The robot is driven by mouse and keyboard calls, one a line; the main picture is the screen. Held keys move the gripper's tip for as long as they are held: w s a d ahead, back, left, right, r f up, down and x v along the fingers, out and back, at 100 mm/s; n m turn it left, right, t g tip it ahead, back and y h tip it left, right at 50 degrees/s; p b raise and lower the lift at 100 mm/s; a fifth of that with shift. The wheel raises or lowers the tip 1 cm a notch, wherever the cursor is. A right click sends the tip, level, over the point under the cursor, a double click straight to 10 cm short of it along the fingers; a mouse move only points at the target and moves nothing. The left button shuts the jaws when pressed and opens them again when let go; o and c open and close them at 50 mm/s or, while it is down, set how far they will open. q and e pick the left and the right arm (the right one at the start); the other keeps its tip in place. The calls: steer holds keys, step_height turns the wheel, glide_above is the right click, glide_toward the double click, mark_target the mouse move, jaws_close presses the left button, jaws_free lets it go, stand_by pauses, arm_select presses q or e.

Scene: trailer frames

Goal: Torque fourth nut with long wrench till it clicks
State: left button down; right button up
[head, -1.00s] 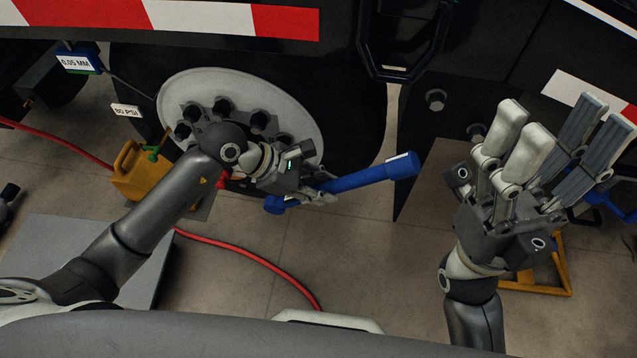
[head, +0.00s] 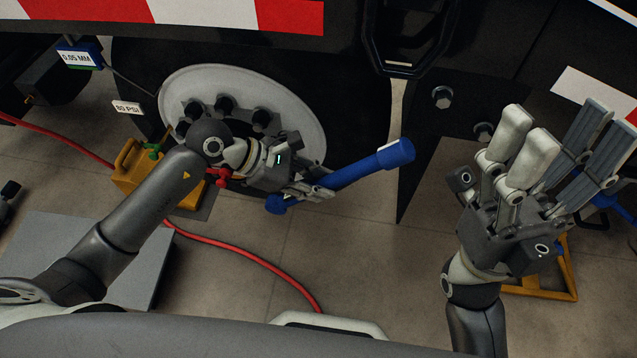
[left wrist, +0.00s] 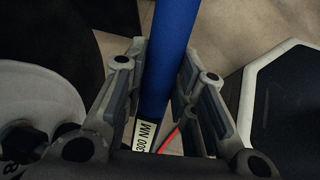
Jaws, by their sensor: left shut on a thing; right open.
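The long wrench (head: 372,168) is blue and lies slantwise in front of the wheel, its far end up and to the right. My left gripper (head: 318,192) is shut around its shaft. In the left wrist view the blue shaft (left wrist: 170,60) runs between the two fingers, with a label reading "300 NM". The wheel (head: 300,95) has a pale rim with several dark nuts (head: 224,104). My left wrist hides its lower nuts, and I cannot tell whether the wrench touches any nut. My right gripper (head: 555,150) is open and empty at the right, apart from the wrench.
A red hose (head: 245,257) crosses the floor below the wheel. A grey platform (head: 60,235) lies at lower left. A yellow frame (head: 560,285) stands behind my right wrist. A black panel with bolts (head: 442,97) hangs at right.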

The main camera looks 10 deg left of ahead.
arm_select(q)
steer(key=shift+a+b, duration=0.25)
steer(key=shift+b, duration=0.15)
steer(key=shift+r+h, duration=0.15)
steer(key=shift+h, duration=0.15)
